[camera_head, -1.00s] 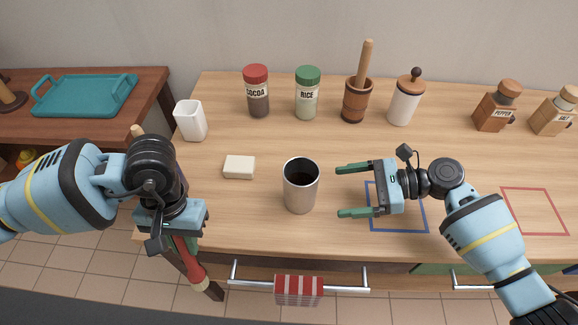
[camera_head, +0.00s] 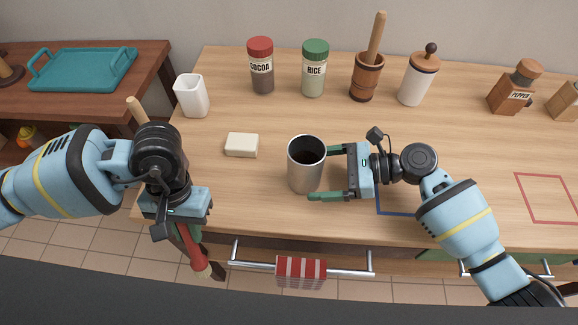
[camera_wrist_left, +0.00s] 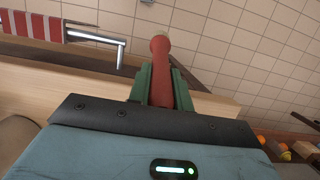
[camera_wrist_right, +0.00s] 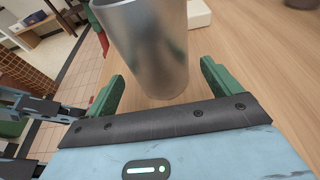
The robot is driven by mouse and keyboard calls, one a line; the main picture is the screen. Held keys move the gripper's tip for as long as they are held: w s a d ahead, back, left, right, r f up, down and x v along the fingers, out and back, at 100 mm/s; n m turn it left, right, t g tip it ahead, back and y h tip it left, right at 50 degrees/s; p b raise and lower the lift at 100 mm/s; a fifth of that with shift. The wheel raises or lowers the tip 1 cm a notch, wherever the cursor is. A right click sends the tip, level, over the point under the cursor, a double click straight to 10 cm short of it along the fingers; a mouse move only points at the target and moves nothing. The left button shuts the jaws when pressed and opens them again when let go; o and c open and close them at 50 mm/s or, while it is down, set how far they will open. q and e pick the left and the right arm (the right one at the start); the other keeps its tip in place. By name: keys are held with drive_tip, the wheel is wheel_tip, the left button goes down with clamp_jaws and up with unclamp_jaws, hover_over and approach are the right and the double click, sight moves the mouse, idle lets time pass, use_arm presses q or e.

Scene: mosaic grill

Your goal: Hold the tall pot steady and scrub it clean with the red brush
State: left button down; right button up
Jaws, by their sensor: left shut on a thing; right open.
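The tall pot (camera_head: 305,172) is a plain metal cylinder standing upright near the table's front, its dark inside open to the top. In the right wrist view the pot (camera_wrist_right: 150,45) stands between the fingers. My right gripper (camera_head: 322,174) is open, its green fingers on either side of the pot; I cannot tell if they touch it. My left gripper (camera_wrist_left: 160,85) is shut on the red brush (camera_wrist_left: 161,62), over the table's front left edge.
A white block (camera_head: 242,145) lies left of the pot and a white cup (camera_head: 191,96) stands behind it. The cocoa jar (camera_head: 261,66), rice jar (camera_head: 314,68), mortar (camera_head: 366,77) and white canister (camera_head: 418,80) line the back. Blue and red outlines mark the table at right.

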use_arm(q)
drive_tip(key=shift+w+r, duration=0.1)
drive_tip(key=shift+r, duration=0.3)
use_arm(e)
drive_tip(key=shift+x, duration=1.4)
drive_tip(key=shift+r, duration=0.1)
drive_tip(key=c, duration=1.1)
drive_tip(key=shift+c, duration=0.2)
